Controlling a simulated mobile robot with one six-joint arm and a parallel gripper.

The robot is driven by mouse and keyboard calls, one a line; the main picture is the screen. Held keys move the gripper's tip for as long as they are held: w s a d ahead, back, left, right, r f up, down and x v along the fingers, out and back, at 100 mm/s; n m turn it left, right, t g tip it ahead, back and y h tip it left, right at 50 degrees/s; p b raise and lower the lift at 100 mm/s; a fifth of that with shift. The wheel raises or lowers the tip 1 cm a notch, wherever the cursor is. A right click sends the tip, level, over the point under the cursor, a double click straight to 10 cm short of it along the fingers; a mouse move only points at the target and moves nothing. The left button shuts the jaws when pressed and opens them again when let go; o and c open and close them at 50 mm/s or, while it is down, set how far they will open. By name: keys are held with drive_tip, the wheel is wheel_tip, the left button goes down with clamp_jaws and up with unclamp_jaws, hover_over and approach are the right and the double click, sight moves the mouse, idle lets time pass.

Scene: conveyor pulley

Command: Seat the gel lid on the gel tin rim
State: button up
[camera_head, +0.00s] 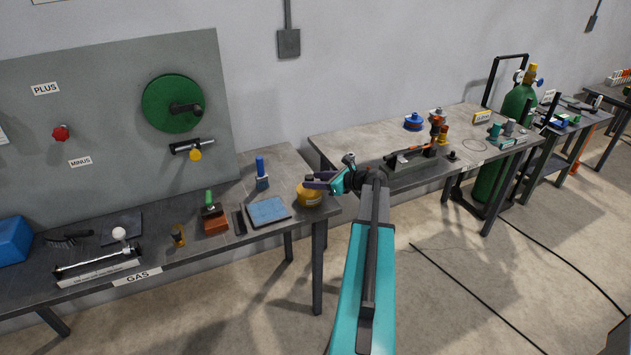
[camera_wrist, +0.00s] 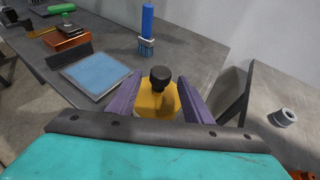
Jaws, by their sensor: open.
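The yellow gel tin (camera_head: 309,196) stands at the right end of the left bench, near its edge. In the wrist view a yellow top with a black knob, which looks like the gel lid (camera_wrist: 154,103), shows between the fingers. My gripper (camera_wrist: 160,78) is open, with one finger on each side of the knob. The join between lid and tin rim is hidden, so I cannot tell how the lid sits.
A blue pad (camera_head: 268,210) lies left of the tin, and a blue-handled brush (camera_head: 262,175) stands behind it. A green-handled tool on an orange block (camera_head: 213,218) is further left. A second bench (camera_head: 335,145) stands to the right across a gap.

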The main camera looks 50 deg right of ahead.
drive_tip(key=b+v, duration=0.3)
drive_tip(key=v, duration=1)
drive_tip(key=shift+s, duration=0.4)
drive_tip(key=shift+d, duration=0.1)
